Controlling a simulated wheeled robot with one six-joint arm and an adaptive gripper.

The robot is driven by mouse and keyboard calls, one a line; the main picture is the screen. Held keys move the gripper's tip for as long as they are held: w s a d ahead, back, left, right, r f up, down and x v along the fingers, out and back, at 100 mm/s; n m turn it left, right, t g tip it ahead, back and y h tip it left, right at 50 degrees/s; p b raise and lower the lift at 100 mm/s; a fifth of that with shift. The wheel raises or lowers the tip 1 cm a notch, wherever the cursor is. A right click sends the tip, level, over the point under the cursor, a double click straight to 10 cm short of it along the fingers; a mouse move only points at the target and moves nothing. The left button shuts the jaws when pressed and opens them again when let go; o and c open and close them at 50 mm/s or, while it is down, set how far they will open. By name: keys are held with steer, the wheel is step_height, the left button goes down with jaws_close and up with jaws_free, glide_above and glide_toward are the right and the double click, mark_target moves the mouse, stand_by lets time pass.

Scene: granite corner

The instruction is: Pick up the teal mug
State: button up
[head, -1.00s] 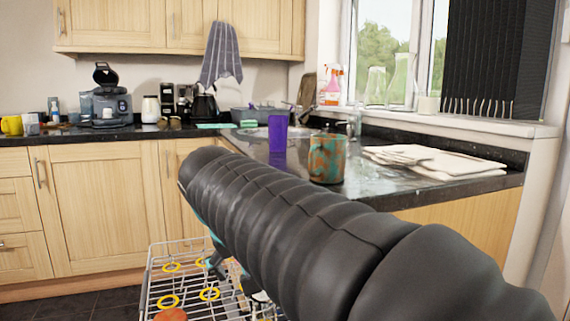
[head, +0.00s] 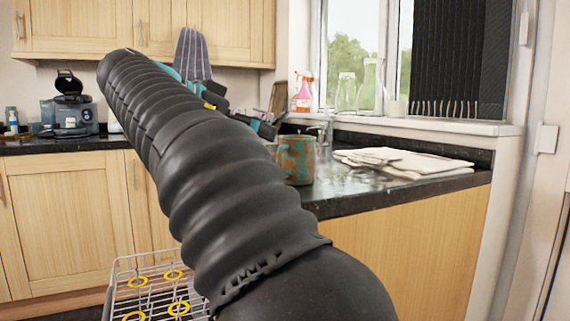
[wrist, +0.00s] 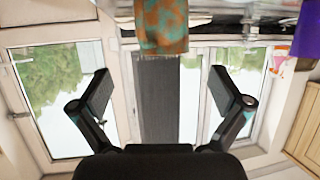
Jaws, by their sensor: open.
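The teal mug (head: 297,160), with rusty orange patches, stands upright on the dark counter near its front edge, its handle at the left in the head view. In the wrist view, which is upside down, the mug (wrist: 162,25) shows at the top middle, cut off by the frame. My gripper (wrist: 163,93) is open and empty, its two fingers apart, with the mug beyond them and not between them. In the head view my gripper (head: 254,122) is partly hidden by my arm, up and left of the mug.
Folded cream cloths (head: 405,162) lie right of the mug. A purple cup (wrist: 307,35) stands to one side in the wrist view. A spray bottle (head: 304,92) and glass bottles (head: 370,85) are by the window. A wire dish rack (head: 150,285) is below left.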

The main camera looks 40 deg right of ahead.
mark_target(282, 143)
steer(key=x, duration=0.6)
steer(key=shift+w+d+f, duration=0.1)
steer(key=shift+w+f, duration=0.05)
steer(key=shift+w, duration=0.15)
steer(key=shift+s+d+b, duration=0.15)
steer(key=shift+b, duration=0.15)
steer(key=x, duration=0.5)
steer(key=shift+w, duration=0.25)
steer(key=c, duration=1.3)
step_height(282, 143, up, 18)
steer(key=p, duration=0.7)
